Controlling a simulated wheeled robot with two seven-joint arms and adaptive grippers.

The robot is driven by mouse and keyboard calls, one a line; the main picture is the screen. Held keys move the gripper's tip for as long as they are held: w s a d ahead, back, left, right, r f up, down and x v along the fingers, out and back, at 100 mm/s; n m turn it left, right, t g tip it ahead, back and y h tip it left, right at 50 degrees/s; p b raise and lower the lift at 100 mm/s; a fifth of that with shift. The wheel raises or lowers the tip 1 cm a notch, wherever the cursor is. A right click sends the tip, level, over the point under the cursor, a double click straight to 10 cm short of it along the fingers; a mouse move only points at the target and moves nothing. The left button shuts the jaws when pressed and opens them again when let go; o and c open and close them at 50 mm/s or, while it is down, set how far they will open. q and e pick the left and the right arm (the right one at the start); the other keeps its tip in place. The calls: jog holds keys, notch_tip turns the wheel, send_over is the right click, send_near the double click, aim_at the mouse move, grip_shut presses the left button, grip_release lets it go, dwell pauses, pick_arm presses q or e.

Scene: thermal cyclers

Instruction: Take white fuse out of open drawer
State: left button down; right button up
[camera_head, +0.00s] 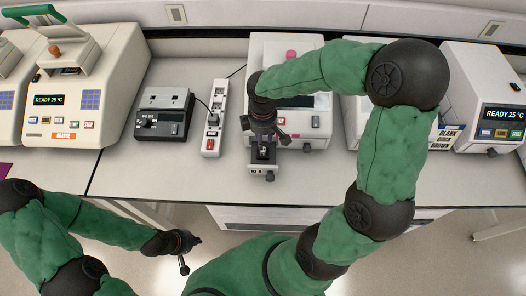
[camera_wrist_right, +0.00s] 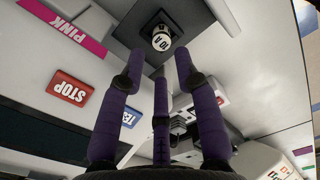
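The white fuse (camera_wrist_right: 161,41), marked "10 A", sits in the dark open drawer (camera_wrist_right: 135,32) at the top of the right wrist view. In the head view the drawer (camera_head: 262,171) juts from the front of the cycler labelled PINK, mostly under my right gripper (camera_head: 264,143), which hides the fuse. In the wrist view my right gripper (camera_wrist_right: 160,66) has its purple fingers spread, with the fuse just beyond the tips and nothing held. My left gripper (camera_head: 190,254) is spread and empty, low in front of the table.
A black fuse tester (camera_head: 163,127) and a white power strip (camera_head: 214,134) stand left of the middle cycler. Other cyclers stand at the left (camera_head: 104,95) and right (camera_head: 487,92). The table's front strip (camera_head: 160,178) is clear.

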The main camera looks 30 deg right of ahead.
aim_at(263, 152)
jog(key=f+b, duration=0.1)
jog(key=f, duration=0.4)
jog(key=shift+s, duration=0.2)
grip_shut()
